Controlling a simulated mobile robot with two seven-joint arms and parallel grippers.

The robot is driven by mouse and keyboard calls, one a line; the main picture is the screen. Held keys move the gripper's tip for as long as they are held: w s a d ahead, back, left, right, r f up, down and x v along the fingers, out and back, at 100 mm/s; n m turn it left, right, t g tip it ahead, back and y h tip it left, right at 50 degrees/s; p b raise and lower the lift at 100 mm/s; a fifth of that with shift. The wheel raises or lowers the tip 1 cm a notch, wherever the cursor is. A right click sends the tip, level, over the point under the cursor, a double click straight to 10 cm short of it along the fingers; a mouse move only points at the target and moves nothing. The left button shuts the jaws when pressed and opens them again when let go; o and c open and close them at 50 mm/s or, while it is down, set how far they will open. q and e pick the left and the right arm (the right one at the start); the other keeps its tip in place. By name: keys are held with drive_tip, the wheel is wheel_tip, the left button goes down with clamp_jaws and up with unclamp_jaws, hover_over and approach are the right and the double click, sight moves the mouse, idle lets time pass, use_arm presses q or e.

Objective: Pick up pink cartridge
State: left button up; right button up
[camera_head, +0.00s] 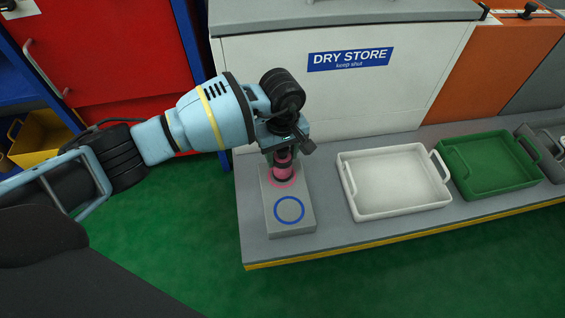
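A pink cartridge (283,160) with dark bands stands on the pink ring of a grey block (288,229). My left gripper (284,153) points down over the cartridge, with its fingers around or beside the top of it. The gripper's own body hides part of the fingers, and I cannot tell whether they touch the cartridge. A blue ring (289,209) on the block's near end is empty. My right gripper is not in view.
A white tray (395,212) and a green tray (488,188) sit on the grey bench (335,240) to the right, both empty. A grey tray is partly cut off at the right edge. The white DRY STORE chest (260,60) stands close behind the gripper.

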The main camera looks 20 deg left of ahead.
use_arm(q)
drive_tip(key=c, duration=0.5)
drive_tip(key=shift+o, duration=0.2)
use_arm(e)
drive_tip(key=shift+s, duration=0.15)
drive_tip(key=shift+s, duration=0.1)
